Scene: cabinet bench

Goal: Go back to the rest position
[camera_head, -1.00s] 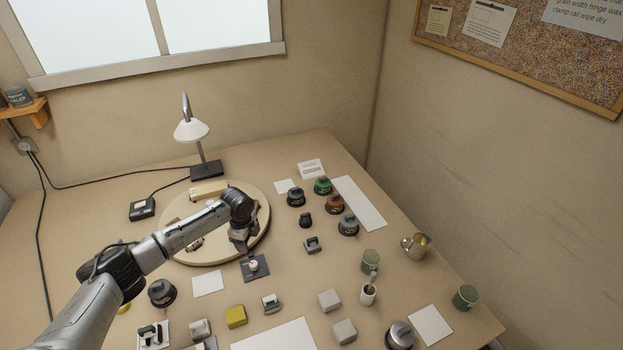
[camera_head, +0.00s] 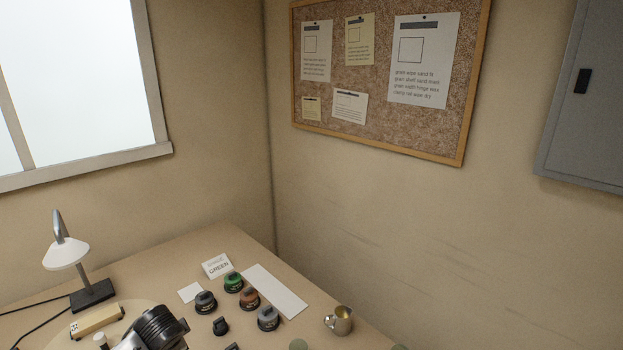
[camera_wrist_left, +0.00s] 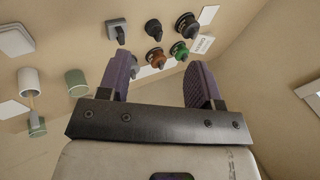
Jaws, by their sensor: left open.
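My left gripper (camera_wrist_left: 160,82) is in the left wrist view, with its two purple-lined fingers spread wide and nothing between them. Past the fingers the bench shows with several jars and knobs, apart from the gripper. In the head view only part of my left arm shows at the bottom edge, over the round board (camera_head: 75,335); its fingers are out of the frame. My right gripper is in neither view.
A desk lamp (camera_head: 67,255) stands at left. A corkboard (camera_head: 385,75) and grey cabinet (camera_head: 585,110) hang on the walls.

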